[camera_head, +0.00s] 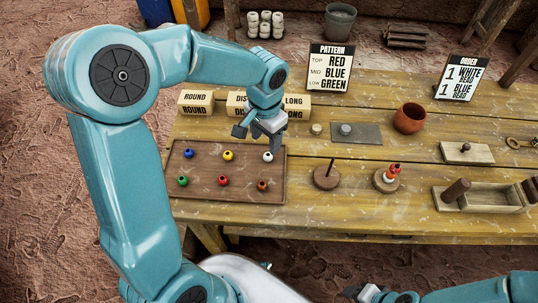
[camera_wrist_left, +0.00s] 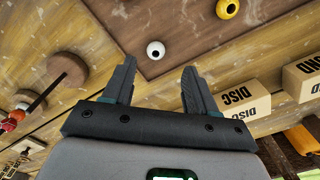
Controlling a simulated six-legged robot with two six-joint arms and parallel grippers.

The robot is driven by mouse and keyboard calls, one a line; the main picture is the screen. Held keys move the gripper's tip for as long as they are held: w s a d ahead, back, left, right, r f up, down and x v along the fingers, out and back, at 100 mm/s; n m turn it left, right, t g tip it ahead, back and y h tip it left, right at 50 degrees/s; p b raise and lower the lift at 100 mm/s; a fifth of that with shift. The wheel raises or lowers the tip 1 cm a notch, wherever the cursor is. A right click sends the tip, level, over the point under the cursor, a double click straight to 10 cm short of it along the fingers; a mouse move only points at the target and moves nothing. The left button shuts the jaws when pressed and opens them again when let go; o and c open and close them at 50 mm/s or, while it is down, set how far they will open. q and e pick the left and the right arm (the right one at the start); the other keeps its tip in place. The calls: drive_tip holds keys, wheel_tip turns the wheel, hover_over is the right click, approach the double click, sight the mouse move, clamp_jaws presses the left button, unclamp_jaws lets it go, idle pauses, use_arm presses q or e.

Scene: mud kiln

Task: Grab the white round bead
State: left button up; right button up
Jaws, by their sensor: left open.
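The white round bead (camera_head: 268,156) sits near the back right corner of a brown tray (camera_head: 215,196). In the left wrist view the white bead (camera_wrist_left: 155,50) shows past the fingertips, in line with the gap between them. My left gripper (camera_head: 257,136) is open and empty above the tray's back edge, just behind the bead in the head view. Its two dark fingers (camera_wrist_left: 159,66) are apart, and nothing is between them. What seems to be my right gripper (camera_head: 366,292) is at the bottom edge of the head view, too partly seen to tell its state.
The tray also holds a blue bead (camera_head: 188,153), a yellow bead (camera_head: 228,155) and several others. Labelled boxes (camera_head: 196,103) stand behind it. A round base with a peg (camera_head: 327,176) and another with stacked beads (camera_head: 386,180) stand to its right.

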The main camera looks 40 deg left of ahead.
sight(268, 153)
use_arm(q)
drive_tip(key=shift+s+d+f, duration=0.15)
drive_tip(key=shift+f, duration=0.45)
wheel_tip(268, 153, down, 5)
drive_tip(key=shift+d, duration=0.15)
clamp_jaws()
